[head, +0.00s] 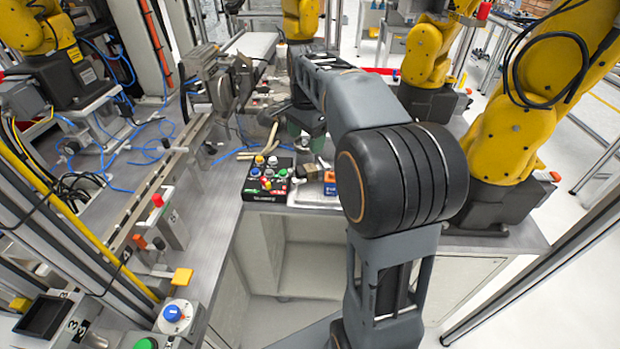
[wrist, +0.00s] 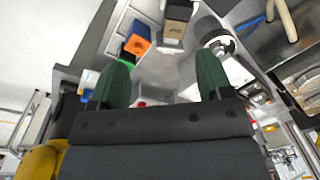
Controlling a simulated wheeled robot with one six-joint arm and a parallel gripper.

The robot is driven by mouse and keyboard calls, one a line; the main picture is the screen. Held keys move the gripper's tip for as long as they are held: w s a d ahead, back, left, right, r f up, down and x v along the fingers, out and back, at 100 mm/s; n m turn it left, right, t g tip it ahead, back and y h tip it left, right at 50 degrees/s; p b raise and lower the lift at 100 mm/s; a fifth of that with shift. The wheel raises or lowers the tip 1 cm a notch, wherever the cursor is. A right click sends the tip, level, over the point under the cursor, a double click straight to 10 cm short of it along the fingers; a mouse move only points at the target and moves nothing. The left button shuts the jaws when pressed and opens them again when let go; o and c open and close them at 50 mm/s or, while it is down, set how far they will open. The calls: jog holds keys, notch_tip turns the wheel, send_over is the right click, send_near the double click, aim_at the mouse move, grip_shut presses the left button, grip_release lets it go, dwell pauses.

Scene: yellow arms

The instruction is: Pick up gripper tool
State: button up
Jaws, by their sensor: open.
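My gripper (head: 303,128) points down over the bench in the head view, beyond my grey arm; its green fingers are partly hidden there. In the wrist view my gripper (wrist: 164,62) shows two green fingers wide apart with nothing between them. I cannot tell for sure which thing is the gripper tool. A pale, two-handled tool (head: 245,152) lies on the bench left of my gripper in the head view. Pale handles (wrist: 286,20) show at the upper right in the wrist view, apart from my fingers.
A black button box (head: 268,178) stands at the bench's near edge. An orange and blue block (head: 330,184) lies right of it and also shows in the wrist view (wrist: 136,42), near a brown-grey block (wrist: 177,22). Yellow robot arms (head: 545,80) crowd the right side.

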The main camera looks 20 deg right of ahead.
jog(key=w+d+f+m, duration=0.2)
jog(key=w+d+m, duration=0.1)
jog(key=w+m, duration=0.1)
jog(key=b, duration=0.2)
send_over(311, 167)
jog(key=shift+g, duration=0.3)
notch_tip(311, 167, down, 7)
jog(key=shift+f, duration=0.1)
jog(key=shift+f+b, duration=0.3)
jog(key=shift+f, duration=2.6)
